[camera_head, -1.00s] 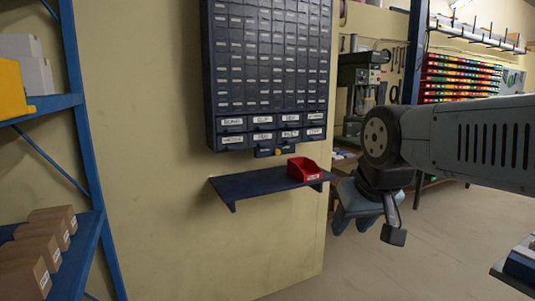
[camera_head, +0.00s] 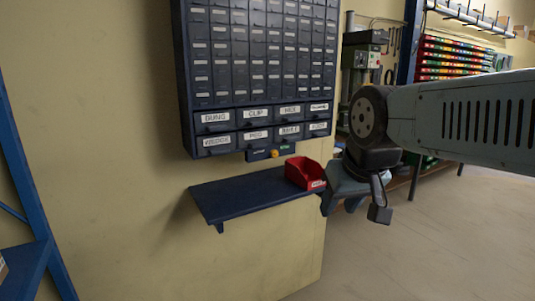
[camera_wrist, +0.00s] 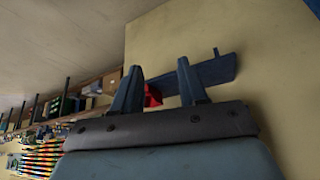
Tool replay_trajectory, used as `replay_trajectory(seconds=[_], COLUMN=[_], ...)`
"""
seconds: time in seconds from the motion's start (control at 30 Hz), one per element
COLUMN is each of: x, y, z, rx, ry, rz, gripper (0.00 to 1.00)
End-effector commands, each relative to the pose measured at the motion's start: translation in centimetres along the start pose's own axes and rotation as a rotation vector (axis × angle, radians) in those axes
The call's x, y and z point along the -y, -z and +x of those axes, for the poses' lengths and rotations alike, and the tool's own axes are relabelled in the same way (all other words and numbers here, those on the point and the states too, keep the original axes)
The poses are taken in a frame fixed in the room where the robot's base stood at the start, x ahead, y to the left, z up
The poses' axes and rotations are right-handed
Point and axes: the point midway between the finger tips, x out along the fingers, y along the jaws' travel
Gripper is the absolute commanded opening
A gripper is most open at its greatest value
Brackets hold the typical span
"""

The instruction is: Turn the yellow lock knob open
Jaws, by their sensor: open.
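The yellow lock knob (camera_head: 275,154) is a small round knob on a dark block under the bottom drawer row of the dark blue drawer cabinet (camera_head: 184,90), in the head view. Which way it is turned is too small to tell. My gripper (camera_head: 340,212) hangs low to the right of the knob, beyond the right end of the shelf and touching nothing I can see. In the wrist view my gripper (camera_wrist: 163,80) shows two spread, empty fingers. The knob cannot be made out in the wrist view.
A dark blue wall shelf (camera_head: 235,199) juts out below the cabinet, with a red bin (camera_head: 305,174) at its right end. The bin also shows between my fingers in the wrist view (camera_wrist: 153,95). A blue rack (camera_head: 30,190) stands at left. The floor in front is open.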

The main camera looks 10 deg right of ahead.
Motion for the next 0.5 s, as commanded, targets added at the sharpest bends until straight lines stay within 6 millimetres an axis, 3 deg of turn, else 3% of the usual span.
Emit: replay_trajectory(seconds=[0.3,0.5], x=[0.0,-0.4], y=[0.0,1.2], z=[0.0,0.6], rx=[0.000,-0.023], ry=[0.000,-0.013], rz=[0.000,-0.005], gripper=[0.43,0.58])
